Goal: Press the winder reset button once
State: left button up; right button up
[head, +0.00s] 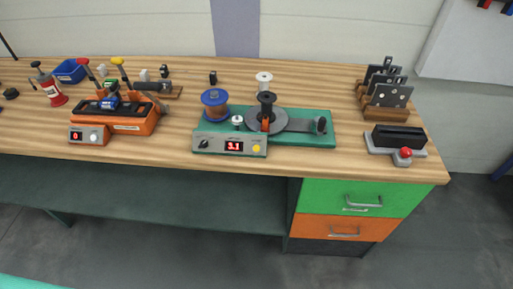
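The winder (290,130) stands on the middle of the bench, with a green base, a copper-coloured spool with blue flanges (215,105) and a dark disc carrying a black spool (267,104). Its grey front panel (217,146) has a black knob (203,143) at the left and a red-lit display (234,146) that seems to read 3.1. A round yellow button (256,149) sits at the panel's right end, uncovered. I cannot read a label that names it as the reset button. Neither of my grippers is in view.
A grey-based block with a red ball (406,153) and upright plates (388,96) stand right. The bench front before the winder is clear.

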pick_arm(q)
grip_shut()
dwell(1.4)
